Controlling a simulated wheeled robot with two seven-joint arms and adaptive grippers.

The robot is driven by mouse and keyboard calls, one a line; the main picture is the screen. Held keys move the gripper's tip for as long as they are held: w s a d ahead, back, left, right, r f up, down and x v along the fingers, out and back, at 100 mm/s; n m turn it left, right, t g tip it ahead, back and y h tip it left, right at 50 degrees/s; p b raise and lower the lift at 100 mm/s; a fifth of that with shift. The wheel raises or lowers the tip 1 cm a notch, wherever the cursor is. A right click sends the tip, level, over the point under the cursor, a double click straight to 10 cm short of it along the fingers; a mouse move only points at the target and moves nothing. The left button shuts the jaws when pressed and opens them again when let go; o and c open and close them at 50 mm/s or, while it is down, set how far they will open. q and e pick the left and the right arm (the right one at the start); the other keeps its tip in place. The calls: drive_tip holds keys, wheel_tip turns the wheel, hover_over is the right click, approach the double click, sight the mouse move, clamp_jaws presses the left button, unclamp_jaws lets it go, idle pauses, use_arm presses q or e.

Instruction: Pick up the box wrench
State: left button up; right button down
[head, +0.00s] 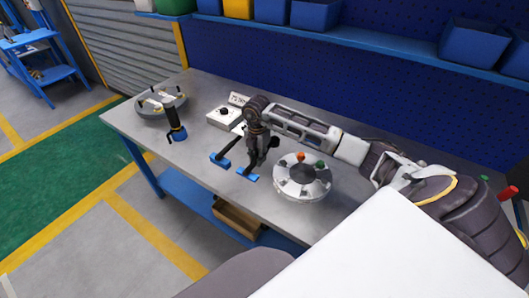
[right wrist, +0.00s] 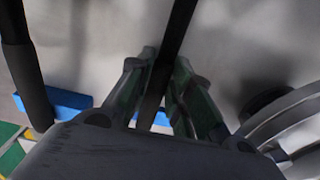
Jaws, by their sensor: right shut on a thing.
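My right gripper (head: 257,150) reaches down over the middle of the table, left of the flanged shell. In the right wrist view its fingers (right wrist: 163,85) are shut on a dark, straight bar, which I take to be the box wrench (right wrist: 178,30). The fingers and palm hide part of the bar, and its ends are not clear. A blue block (right wrist: 160,118) shows beneath it. In the head view the bar runs toward the blue block (head: 247,174). A similar dark bar (head: 233,148) lies to the left at another blue block (head: 219,159). My left gripper is not in view.
The round flanged shell (head: 301,186) with coloured knobs stands close right of my gripper. A white box (head: 223,118) and a small sign (head: 238,99) stand behind. A black upright tool (head: 175,120) and another round part (head: 150,108) are at left. The front-left tabletop is clear.

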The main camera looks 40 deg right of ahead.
drive_tip(key=shift+r, duration=0.1)
wheel_tip(320, 180, up, 8)
drive_tip(key=shift+w+r, duration=0.1)
drive_tip(key=shift+r, duration=0.7)
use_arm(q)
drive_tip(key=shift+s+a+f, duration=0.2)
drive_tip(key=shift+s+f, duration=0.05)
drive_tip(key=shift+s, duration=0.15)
use_arm(e)
drive_tip(key=shift+r, duration=0.15)
